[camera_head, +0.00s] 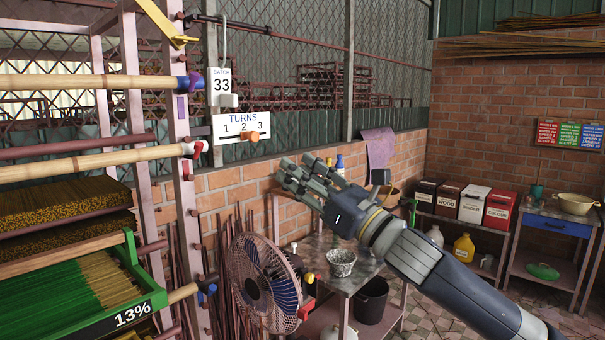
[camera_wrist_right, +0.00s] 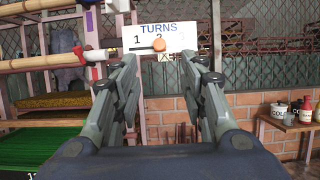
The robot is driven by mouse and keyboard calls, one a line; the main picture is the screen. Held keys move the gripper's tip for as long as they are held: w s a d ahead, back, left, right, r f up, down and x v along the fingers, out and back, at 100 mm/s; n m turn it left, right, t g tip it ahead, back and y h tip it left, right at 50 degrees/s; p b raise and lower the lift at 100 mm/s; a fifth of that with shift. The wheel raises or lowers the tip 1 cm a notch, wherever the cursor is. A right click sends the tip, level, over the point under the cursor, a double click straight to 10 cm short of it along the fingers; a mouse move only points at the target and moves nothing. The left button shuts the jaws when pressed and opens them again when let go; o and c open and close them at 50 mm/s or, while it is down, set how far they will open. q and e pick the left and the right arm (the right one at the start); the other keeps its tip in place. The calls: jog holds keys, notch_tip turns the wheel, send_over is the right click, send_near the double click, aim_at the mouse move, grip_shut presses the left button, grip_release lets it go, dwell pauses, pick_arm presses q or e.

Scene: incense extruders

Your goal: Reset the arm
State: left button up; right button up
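My right gripper (camera_head: 298,174) is raised in the middle of the head view, with its arm coming in from the lower right. Its fingers point to the upper left, toward the rack. In the right wrist view the two fingers of the gripper (camera_wrist_right: 164,66) are spread wide apart, with nothing between them. The white TURNS board (camera_head: 229,127) with an orange knob (camera_head: 253,137) is beyond the fingertips; the board (camera_wrist_right: 175,31) and knob (camera_wrist_right: 159,45) also show in the right wrist view. My left gripper is not in view.
A pink rack (camera_head: 183,150) with bamboo poles and a green incense tray (camera_head: 130,250) stands at left. A fan (camera_head: 262,283) and a metal table (camera_head: 352,279) with a patterned bowl (camera_head: 341,262) are below the gripper. Labelled boxes (camera_head: 472,204) stand along the brick wall.

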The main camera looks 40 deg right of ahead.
dwell(0.6)
